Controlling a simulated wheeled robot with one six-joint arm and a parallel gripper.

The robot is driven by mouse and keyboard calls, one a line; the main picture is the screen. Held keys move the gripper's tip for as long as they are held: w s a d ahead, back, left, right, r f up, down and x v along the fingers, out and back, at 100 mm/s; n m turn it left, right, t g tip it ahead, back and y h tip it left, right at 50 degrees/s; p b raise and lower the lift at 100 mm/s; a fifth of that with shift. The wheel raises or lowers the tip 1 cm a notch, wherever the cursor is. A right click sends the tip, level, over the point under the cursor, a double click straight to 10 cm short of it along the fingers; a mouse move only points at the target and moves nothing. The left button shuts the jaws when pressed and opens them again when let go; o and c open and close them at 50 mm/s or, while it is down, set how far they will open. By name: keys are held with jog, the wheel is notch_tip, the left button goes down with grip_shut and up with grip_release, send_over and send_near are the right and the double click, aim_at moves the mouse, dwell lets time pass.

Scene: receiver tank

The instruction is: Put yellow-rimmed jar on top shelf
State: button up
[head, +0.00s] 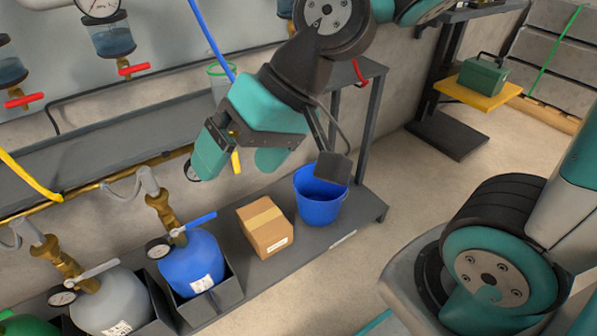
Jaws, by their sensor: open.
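No yellow-rimmed jar can be made out. A clear jar with a green rim (218,74) stands by the wall behind my arm, partly hidden by it. My gripper (234,166) is open, pointing down over the lower rack, with its teal fingers apart. A small yellow piece shows between the fingers; I cannot tell what it belongs to. A dark upper shelf (358,70) on posts stands at the right end of the rack, partly hidden by my arm. I cannot tell whether it is the top shelf.
A cardboard box (265,226), a blue bucket (318,198) and a blue tank (192,264) stand on the low rack. A grey tank (115,298) is at left. Brass piping and hoses run along the wall. A green case (483,76) sits on a yellow platform (474,96). Floor at centre right is clear.

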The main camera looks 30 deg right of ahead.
jog(key=s+d+n+g+h, duration=0.2)
jog(key=s+d+n+h, duration=0.1)
jog(key=s, duration=0.3)
jog(key=shift+s+d+n, duration=0.2)
jog(key=shift+d+n, duration=0.25)
jog(key=shift+n, duration=0.35)
dwell(1.0)
